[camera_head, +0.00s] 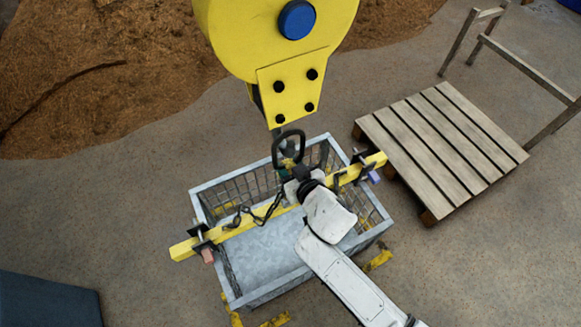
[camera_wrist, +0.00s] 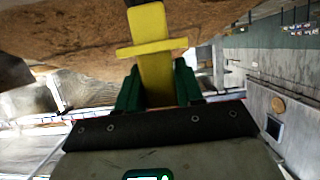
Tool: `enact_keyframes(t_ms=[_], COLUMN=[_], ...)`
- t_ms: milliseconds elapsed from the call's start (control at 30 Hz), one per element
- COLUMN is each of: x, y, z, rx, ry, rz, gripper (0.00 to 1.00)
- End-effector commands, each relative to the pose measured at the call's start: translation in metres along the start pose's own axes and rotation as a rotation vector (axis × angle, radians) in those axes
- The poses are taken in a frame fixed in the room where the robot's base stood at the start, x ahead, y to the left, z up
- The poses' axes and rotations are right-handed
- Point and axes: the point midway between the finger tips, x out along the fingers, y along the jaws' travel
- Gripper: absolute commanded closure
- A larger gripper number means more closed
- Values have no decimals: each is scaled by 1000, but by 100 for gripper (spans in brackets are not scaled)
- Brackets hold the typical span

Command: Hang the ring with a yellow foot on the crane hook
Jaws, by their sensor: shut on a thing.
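The ring (camera_head: 288,135) is a black upright loop just under the yellow crane block (camera_head: 274,35) in the head view. Its yellow foot (camera_wrist: 152,52) points up between my green fingers in the wrist view, with a yellow crosspiece. My gripper (camera_head: 287,163), also in the wrist view (camera_wrist: 158,88), is shut on this foot, with the ring above it. The crane hook itself is mostly hidden below the block; a dark piece shows near the ring's top. I cannot tell whether ring and hook touch or whether the hook passes through the ring.
A wire crate (camera_head: 196,192) stands below my arm. A yellow beam (camera_head: 183,250) with clamps lies across it, and a dark chain (camera_head: 262,215) lies along the beam. A wooden pallet (camera_head: 440,145) is at right. A brown heap (camera_head: 120,60) fills the upper left.

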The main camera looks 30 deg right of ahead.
Motion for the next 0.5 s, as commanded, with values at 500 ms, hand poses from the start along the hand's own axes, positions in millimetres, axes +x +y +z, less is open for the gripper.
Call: enact_keyframes(t_ms=[500], x=[14], y=[-1], z=[-3], rx=[1], ry=[9], rz=[-1], gripper=[100])
